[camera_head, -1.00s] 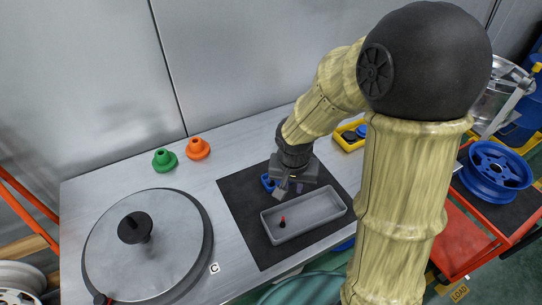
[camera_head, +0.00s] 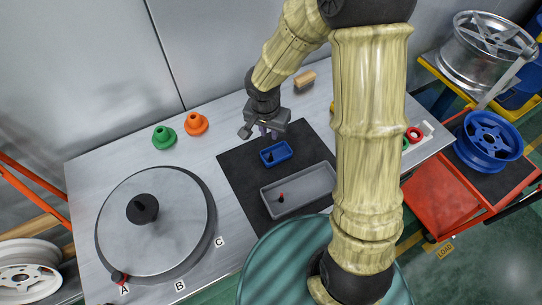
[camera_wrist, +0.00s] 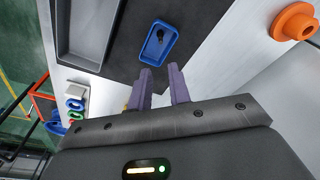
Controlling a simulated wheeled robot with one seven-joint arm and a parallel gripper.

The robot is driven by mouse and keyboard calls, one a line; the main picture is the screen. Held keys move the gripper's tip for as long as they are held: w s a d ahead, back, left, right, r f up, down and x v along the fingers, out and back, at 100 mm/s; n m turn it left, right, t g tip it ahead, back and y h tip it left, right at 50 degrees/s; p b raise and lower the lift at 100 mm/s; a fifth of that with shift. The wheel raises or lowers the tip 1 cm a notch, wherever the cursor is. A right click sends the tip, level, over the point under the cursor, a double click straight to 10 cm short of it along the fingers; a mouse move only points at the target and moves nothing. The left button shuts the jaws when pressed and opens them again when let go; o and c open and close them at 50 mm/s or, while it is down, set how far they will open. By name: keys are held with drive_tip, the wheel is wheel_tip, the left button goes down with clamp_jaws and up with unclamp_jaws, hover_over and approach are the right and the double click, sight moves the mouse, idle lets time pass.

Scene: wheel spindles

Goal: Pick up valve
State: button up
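A small blue tray (camera_head: 276,154) lies on the dark mat with a small black piece (camera_head: 269,156) in it, which looks like a valve. The tray also shows in the wrist view (camera_wrist: 158,46), with the black piece (camera_wrist: 160,33) at its far end. A grey tray (camera_head: 318,202) in front holds a small upright piece with a red top (camera_head: 281,197); I cannot tell whether this is a valve too. My gripper (camera_head: 265,132) is above the mat, just behind the blue tray. In the wrist view its purple fingers (camera_wrist: 161,70) are apart with nothing between them.
A round turntable (camera_head: 135,235) with a black knob (camera_head: 142,208) takes up the table's left. A wooden block (camera_head: 304,80) lies behind my gripper. A red cart with a blue wheel (camera_head: 488,140) stands at the right.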

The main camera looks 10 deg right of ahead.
sight(271, 154)
drive_tip(key=f, duration=0.3)
drive_tip(key=w+f, duration=0.1)
drive_tip(key=f, duration=0.2)
drive_tip(key=f+b, duration=0.1)
drive_tip(key=f, duration=0.3)
drive_tip(key=shift+w+d, duration=0.15)
drive_tip(key=shift+d, duration=0.15)
drive_tip(key=shift+f, duration=0.15)
drive_tip(key=shift+w+f+b, duration=0.15)
drive_tip(key=shift+w+f, duration=0.05)
drive_tip(key=shift+f, duration=1.05)
drive_tip(key=shift+w+f+b, duration=0.15)
drive_tip(key=shift+f, duration=1.1)
drive_tip(key=shift+s, duration=0.1)
clamp_jaws()
